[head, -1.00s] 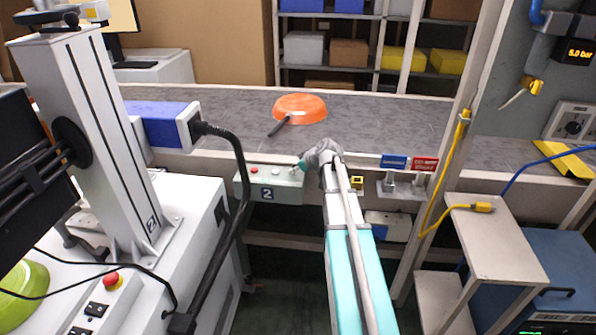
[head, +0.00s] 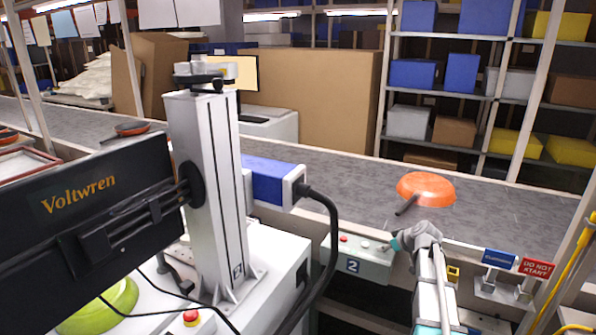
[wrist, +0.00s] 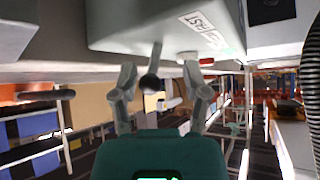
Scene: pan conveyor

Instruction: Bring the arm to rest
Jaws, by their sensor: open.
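My arm reaches forward at the lower right of the head view, and its end, my gripper (head: 396,243), is beside the right part of a grey control box (head: 352,262) marked 2. In the wrist view my gripper (wrist: 163,88) has its two grey fingers spread apart. A lever with a dark round knob (wrist: 149,82) shows between the fingers, below the box (wrist: 165,25), which appears upside down. I cannot tell whether the fingers touch the lever. Nothing is seen clamped in the fingers.
An orange pan (head: 427,188) lies on the grey conveyor (head: 320,160) behind the box. A blue-ended marking machine (head: 270,180) on a white column stands left of my arm. Signs (head: 520,264) stand on the right.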

